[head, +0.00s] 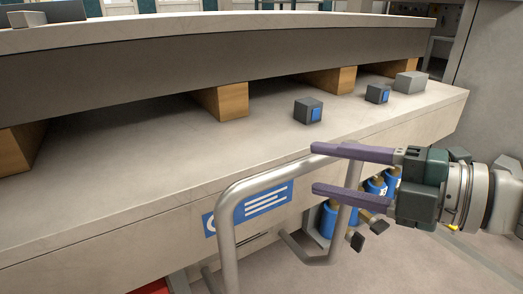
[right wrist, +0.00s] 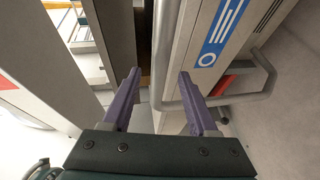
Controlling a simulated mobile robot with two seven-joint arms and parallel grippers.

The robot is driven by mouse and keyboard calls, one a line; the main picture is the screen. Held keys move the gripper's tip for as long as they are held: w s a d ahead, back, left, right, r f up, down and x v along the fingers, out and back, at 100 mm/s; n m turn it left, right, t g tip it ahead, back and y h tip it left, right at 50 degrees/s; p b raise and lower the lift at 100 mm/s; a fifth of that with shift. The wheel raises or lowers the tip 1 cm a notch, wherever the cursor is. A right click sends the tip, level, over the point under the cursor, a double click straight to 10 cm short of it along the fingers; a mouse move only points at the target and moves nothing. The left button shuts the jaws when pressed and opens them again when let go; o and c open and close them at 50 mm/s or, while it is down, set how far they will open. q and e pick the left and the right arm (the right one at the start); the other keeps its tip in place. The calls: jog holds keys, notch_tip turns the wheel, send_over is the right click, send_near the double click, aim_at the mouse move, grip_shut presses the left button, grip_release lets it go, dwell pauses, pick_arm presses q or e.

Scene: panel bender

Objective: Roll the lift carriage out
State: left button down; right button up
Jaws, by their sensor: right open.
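The bent grey tube handle (head: 228,245), which looks like the lift carriage's push handle, stands in front of the long bench in the head view. Its top bar rises to the right, then bends down. My right gripper (head: 314,168) is open, its purple fingers pointing left at the handle's right bend. The tube (right wrist: 163,50) passes between the fingertips (right wrist: 159,74) in the right wrist view and bends right beneath one finger. I cannot tell whether a finger touches it. The carriage body is mostly hidden under the bench. My left gripper is not in view.
The pale bench (head: 150,210) carries wooden blocks (head: 228,101) under a heavy upper beam (head: 130,85), and small grey blocks with blue faces (head: 308,111). Blue cylinders (head: 327,220) stand below the bench edge, behind my gripper. The floor (head: 440,265) at front right is clear.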

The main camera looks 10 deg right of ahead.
aim_at(312, 168)
jog(key=shift+b+x, duration=0.6)
jog(key=shift+x, duration=1.6)
jog(key=shift+d, duration=0.1)
grip_shut()
